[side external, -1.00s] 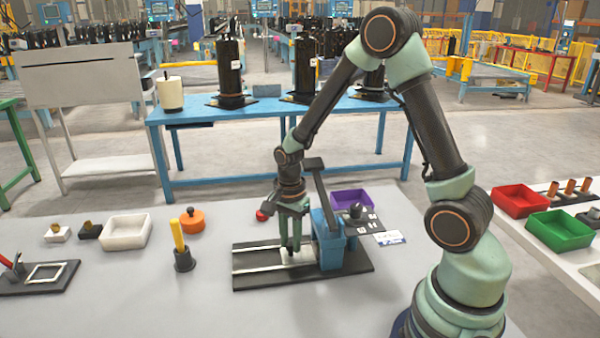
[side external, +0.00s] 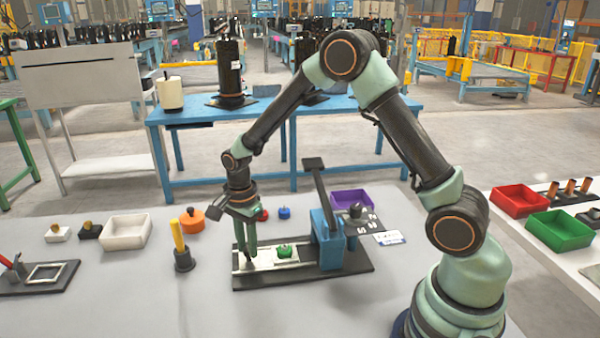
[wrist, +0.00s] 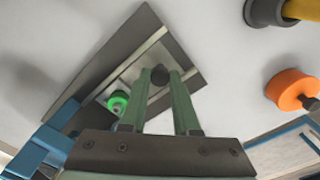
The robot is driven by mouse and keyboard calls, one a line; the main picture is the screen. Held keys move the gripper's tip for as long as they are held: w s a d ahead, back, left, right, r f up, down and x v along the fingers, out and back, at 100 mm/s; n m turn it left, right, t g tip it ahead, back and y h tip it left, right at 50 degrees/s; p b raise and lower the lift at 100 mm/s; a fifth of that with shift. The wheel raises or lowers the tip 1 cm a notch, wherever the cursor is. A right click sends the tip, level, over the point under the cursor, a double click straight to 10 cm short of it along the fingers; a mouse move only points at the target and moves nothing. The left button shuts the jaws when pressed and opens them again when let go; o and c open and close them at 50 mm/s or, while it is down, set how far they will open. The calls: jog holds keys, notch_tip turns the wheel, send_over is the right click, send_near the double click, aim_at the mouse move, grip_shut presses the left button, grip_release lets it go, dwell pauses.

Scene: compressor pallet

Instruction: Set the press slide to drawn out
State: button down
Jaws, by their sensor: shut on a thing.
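The press slide (side external: 268,264) is a pale plate on two rails of the dark press base (side external: 300,283). It stands toward the left end of the rails, out to the left of the blue press body (side external: 327,243). A green round part (side external: 285,252) sits on the slide. My gripper (side external: 246,258) is upright over the left end of the slide. In the wrist view its fingers are shut on the slide's dark knob (wrist: 160,75), with the green part (wrist: 117,101) to the left. The knob is hidden by the fingers in the side view.
A black holder (side external: 183,262) with a yellow handle and an orange knobbed part (side external: 191,220) stand left of the press. A red part (side external: 263,214) and a blue part (side external: 284,212) lie behind it. A purple tray (side external: 351,200) is at the back right.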

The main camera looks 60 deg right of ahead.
jog(key=shift+w+a, duration=0.25)
jog(key=c, duration=0.7)
grip_release()
jog(key=shift+o, duration=0.2)
jog(key=shift+d, duration=0.1)
jog(key=shift+r, duration=0.1)
notch_tip(320, 180, up, 12)
jog(key=shift+s, duration=0.1)
